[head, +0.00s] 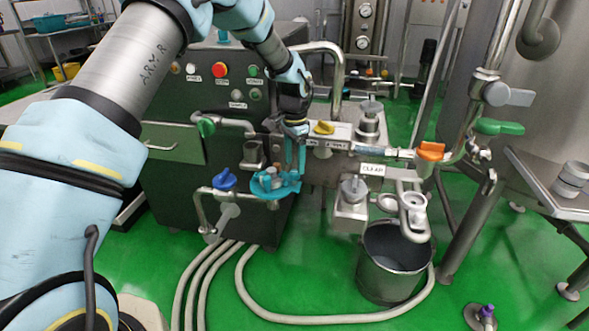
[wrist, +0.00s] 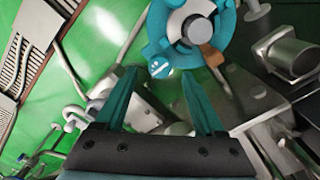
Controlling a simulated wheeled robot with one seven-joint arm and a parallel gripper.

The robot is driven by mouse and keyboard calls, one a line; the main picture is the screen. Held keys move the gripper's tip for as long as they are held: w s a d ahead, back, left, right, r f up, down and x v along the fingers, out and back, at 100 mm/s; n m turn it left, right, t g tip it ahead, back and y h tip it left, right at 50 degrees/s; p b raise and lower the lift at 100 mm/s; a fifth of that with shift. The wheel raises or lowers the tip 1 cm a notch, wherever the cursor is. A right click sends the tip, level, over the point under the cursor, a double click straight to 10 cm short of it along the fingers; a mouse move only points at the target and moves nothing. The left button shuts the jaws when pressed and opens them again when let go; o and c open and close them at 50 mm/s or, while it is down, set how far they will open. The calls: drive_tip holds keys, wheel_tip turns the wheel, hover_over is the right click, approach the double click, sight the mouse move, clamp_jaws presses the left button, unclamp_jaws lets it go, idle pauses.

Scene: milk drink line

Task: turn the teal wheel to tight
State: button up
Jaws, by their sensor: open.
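The teal wheel (head: 268,185) sits low on the front of the dark machine, right of a blue valve handle. My gripper (head: 294,158) points down just above its right side in the head view. In the wrist view the teal wheel (wrist: 158,40) fills the top middle, with a grey hub and a brown tab at its lower right. The fingers of my gripper (wrist: 160,76) are apart with a small teal knob of the wheel just beyond the gap between their tips. Whether a finger touches the wheel I cannot tell. Part of the wheel is out of the wrist view.
A blue handle (head: 225,179), a yellow handle (head: 324,128) and an orange handle (head: 431,151) are on nearby pipes. A grey bucket (head: 394,263) stands on the green floor at right. Pale hoses (head: 255,300) run along the floor.

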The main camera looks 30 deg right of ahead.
sight(293, 172)
wheel_tip(293, 172, up, 8)
drive_tip(key=shift+f+b, duration=0.15)
drive_tip(key=shift+b, duration=0.3)
drive_tip(key=w+a+r+n+p, duration=0.1)
drive_tip(key=a+r+n, duration=0.25)
drive_tip(key=a, duration=0.85)
drive_tip(key=w+a+r+n+p, duration=0.15)
drive_tip(key=a+n, duration=0.25)
drive_tip(key=a, duration=0.7)
drive_tip(key=s+a+r+n, duration=0.1)
drive_tip(key=s+a+n, duration=0.3)
drive_tip(key=a, duration=0.6)
drive_tip(key=s+a+r+n+t, duration=0.1)
drive_tip(key=s+a+n, duration=0.4)
drive_tip(key=s+a, duration=0.3)
drive_tip(key=a, duration=0.3)
drive_tip(key=shift+a+t+p, duration=0.15)
drive_tip(key=shift+t+p, duration=0.15)
drive_tip(key=shift+p, duration=0.1)
drive_tip(key=shift+r, duration=0.1)
